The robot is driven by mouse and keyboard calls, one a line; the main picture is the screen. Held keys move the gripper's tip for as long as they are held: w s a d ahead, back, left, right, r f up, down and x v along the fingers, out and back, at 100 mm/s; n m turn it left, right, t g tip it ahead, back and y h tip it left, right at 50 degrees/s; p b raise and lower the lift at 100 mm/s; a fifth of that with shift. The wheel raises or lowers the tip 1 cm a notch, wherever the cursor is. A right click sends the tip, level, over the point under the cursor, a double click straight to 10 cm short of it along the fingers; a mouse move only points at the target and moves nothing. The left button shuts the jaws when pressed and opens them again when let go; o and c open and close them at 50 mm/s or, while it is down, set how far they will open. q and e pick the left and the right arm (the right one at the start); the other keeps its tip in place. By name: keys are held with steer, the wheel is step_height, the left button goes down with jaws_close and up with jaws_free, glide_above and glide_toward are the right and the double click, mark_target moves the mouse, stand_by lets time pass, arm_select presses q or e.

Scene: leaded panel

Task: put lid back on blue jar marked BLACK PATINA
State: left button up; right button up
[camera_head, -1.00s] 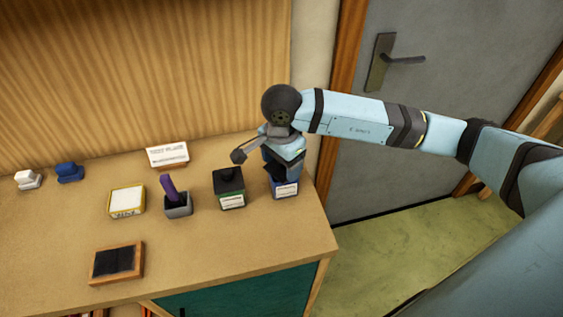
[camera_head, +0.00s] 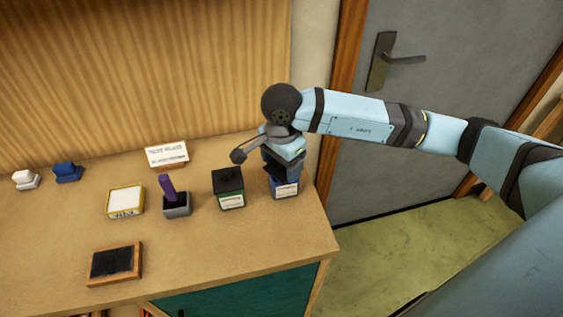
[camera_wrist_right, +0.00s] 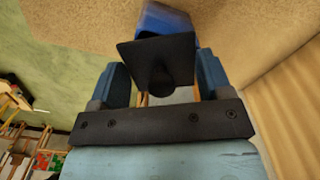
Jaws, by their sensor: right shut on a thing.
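The blue jar (camera_head: 286,188) with a white label stands near the right end of the bench. The label is too small to read. My right gripper (camera_head: 281,166) is directly above it, pointing down. In the right wrist view its two blue fingers (camera_wrist_right: 164,82) are shut on the black square lid (camera_wrist_right: 182,50), with the round knob between them. The blue jar (camera_wrist_right: 166,18) shows just beyond the lid there, partly covered by it. I cannot tell whether the lid touches the jar's rim. My left gripper is out of view.
A green jar (camera_head: 229,196) with a black lid stands close left of the blue jar. Further left are a grey holder (camera_head: 177,208) with a purple item, a yellow-edged box (camera_head: 125,201) and a dark framed pad (camera_head: 115,263). A sign (camera_head: 167,155) stands behind. The front right bench top is clear.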

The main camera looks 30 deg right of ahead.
steer(key=shift+b, duration=0.35)
stand_by(0.7)
stand_by(0.4)
steer(key=o, duration=0.9)
steer(key=shift+o, duration=0.2)
steer(key=shift+r+p, duration=1.3)
steer(key=shift+r, duration=2.15)
